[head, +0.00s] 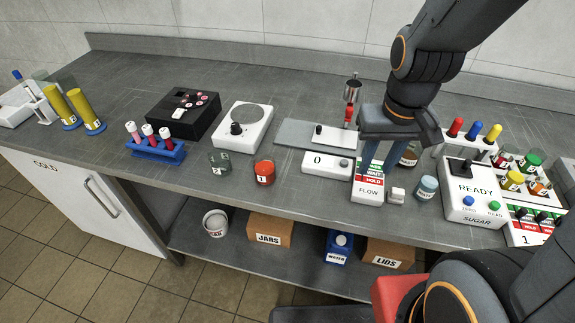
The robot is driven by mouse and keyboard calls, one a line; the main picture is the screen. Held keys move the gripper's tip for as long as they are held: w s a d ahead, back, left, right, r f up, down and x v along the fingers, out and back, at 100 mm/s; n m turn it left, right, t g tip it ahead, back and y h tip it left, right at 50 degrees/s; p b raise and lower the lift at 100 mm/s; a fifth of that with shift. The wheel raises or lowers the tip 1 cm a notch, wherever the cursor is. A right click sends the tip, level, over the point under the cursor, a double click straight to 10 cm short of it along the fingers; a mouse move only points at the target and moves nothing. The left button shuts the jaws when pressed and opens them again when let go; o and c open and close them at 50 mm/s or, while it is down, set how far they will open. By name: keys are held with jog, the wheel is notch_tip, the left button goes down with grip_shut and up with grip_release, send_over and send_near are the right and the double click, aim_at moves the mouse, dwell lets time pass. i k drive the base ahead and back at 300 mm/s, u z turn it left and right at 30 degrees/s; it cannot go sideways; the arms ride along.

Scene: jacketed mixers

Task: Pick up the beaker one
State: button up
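A small beaker with red contents and a label that seems to read 1 (264,173) stands upright near the front edge of the bench, left of centre. A clear glass beaker (219,163) with a label too small to read stands to its left.

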aim_at(264, 165)
jog(key=k, duration=0.7)
jog(key=u, duration=0.7)
jog(key=i, duration=0.5)
